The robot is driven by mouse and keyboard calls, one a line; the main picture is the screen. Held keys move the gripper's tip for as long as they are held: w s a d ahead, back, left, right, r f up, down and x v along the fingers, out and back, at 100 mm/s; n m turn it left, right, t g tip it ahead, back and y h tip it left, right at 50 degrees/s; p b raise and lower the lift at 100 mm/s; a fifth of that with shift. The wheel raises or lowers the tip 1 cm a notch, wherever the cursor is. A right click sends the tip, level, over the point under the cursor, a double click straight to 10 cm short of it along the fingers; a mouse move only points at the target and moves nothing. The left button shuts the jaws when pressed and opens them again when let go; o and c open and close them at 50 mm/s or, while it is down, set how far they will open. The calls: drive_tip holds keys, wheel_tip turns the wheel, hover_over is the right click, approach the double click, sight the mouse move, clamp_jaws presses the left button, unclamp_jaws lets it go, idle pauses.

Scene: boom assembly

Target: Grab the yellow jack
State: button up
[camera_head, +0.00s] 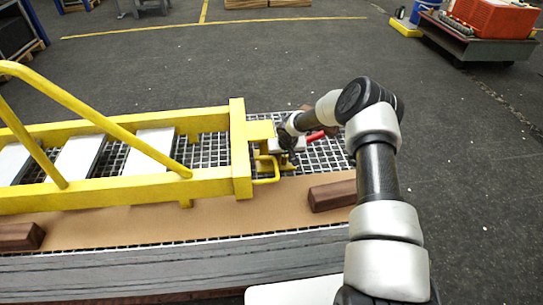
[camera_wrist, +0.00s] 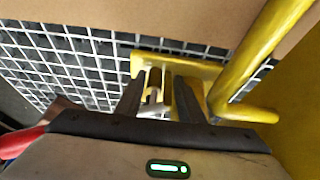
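The yellow jack (camera_head: 270,163) is low on the grating at the right end of the yellow boom frame (camera_head: 240,150), partly hidden by my gripper (camera_head: 288,156). In the wrist view the jack's yellow base plate (camera_wrist: 200,69) lies against the white grid, with upright yellow parts between my fingers. My gripper (camera_wrist: 158,77) is open there, one dark finger on each side of these parts, with small gaps visible. I cannot tell how far above the base the fingertips are.
A thick yellow tube (camera_wrist: 262,45) runs close to the right finger in the wrist view. A brown block (camera_head: 333,195) lies on the tan board (camera_head: 200,222) in front. A red piece (camera_head: 315,136) shows beside my wrist. A cart (camera_head: 475,42) stands far back right.

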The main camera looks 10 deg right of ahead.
drive_tip(key=shift+w+f, duration=0.15)
drive_tip(key=shift+f, duration=0.1)
clamp_jaws()
idle(1.2)
drive_tip(key=shift+w+r, duration=0.25)
drive_tip(key=shift+r, duration=0.05)
